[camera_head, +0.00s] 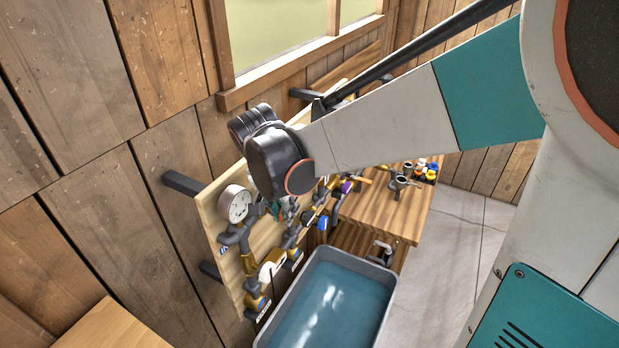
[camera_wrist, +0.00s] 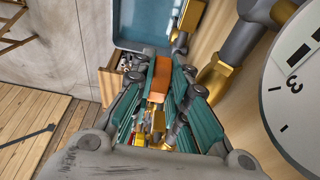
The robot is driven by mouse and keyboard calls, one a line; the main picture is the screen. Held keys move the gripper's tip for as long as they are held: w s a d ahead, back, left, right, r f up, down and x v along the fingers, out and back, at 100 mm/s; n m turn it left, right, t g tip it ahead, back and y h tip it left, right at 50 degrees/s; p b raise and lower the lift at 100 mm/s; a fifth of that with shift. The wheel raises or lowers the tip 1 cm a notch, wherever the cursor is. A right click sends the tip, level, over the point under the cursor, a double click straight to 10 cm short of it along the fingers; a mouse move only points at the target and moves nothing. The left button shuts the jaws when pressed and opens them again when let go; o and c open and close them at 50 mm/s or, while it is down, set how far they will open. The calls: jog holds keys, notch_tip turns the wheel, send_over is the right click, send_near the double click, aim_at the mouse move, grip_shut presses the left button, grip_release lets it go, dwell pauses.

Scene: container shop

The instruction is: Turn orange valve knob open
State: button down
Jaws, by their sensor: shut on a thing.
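The orange valve knob (camera_wrist: 160,78) sits between the teal fingers of my gripper (camera_wrist: 164,72) in the wrist view, and the fingers are shut on it. In the head view my gripper (camera_head: 281,210) reaches down to the pipes on the wooden board (camera_head: 211,222), just right of the round white gauge (camera_head: 235,204). My arm and fingers hide the knob there. The gauge shows large at the right edge of the wrist view (camera_wrist: 300,95). How far the knob is turned cannot be told.
Brass and grey pipes with a blue knob (camera_head: 322,222) and a purple knob (camera_head: 346,187) run along the board. A grey basin of water (camera_head: 388,300) stands below. A wooden workbench (camera_head: 380,210) with small coloured items is beyond. A window frame is above.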

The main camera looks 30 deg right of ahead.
jog(key=shift+s, duration=0.1)
jog(key=c, duration=1.6)
grip_release()
jog(key=shift+o, duration=0.2)
jog(key=v, duration=1.2)
